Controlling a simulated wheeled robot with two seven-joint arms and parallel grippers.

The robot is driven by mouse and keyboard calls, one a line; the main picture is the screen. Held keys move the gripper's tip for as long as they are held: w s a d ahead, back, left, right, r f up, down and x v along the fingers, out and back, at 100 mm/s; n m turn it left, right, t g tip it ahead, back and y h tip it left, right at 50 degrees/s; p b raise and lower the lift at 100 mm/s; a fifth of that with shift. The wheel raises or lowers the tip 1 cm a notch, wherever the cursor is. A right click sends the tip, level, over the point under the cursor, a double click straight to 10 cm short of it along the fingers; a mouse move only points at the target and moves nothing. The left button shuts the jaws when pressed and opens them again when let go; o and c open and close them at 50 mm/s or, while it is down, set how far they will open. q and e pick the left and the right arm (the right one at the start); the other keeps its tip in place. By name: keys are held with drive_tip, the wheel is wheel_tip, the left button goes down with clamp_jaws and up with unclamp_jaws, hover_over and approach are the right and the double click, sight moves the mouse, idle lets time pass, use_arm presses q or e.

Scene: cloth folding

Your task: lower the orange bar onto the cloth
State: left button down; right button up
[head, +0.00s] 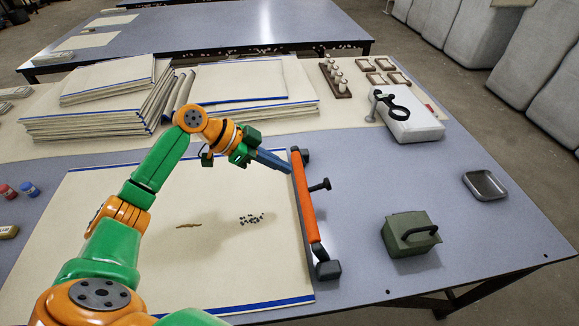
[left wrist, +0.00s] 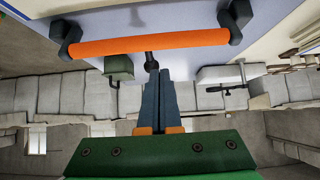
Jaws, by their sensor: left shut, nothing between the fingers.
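The orange bar (head: 304,205) runs along the right edge of the cream cloth (head: 130,255), between two black end pieces. A black knob on a short stem (head: 319,185) sticks out on its right side. I cannot tell whether the bar touches the cloth. My left gripper (head: 287,168) is shut and empty, its blue fingertips close to the left of the bar's far end. In the left wrist view, the bar (left wrist: 150,43) crosses above the closed fingers (left wrist: 161,84). I cannot tell whether they touch it. My right gripper is not in view.
A green block with a handle (head: 410,235) stands right of the bar, and a grey tray (head: 485,185) lies beyond it. Stacked cloths (head: 100,110) and a white box with a black clamp (head: 410,122) stand behind. Dark bits (head: 251,219) lie on the cloth.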

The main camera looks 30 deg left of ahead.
sight(305, 182)
use_arm(q)
drive_tip(key=x, duration=0.8)
drive_tip(key=shift+d, duration=0.1)
